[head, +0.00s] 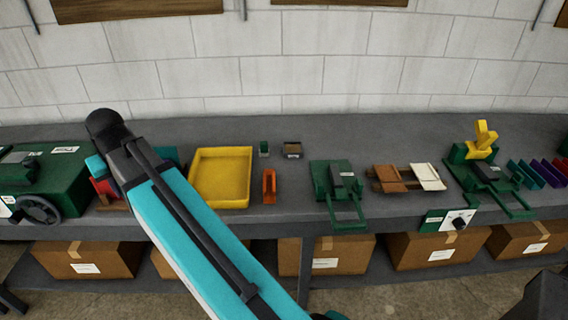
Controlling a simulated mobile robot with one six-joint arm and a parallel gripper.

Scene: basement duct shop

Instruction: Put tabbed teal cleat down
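My teal and black arm crosses the head view from the bottom centre to the upper left. My gripper cannot be made out, so whether it holds a cleat does not show. Teal upright pieces (520,173) stand at the far right of the bench, beside purple and crimson ones; I cannot tell whether any has a tab. A bit of teal (166,154) also shows behind my arm at the left, mostly hidden, near a red piece (103,189) on a brown base.
The grey bench (290,215) holds a yellow tray (221,178), an orange piece (269,186), green tools (338,190), brown and cream plates (408,178), a yellow-topped green machine (485,150) and a green machine with a handwheel (45,185). Cardboard boxes (438,250) fill the lower shelf.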

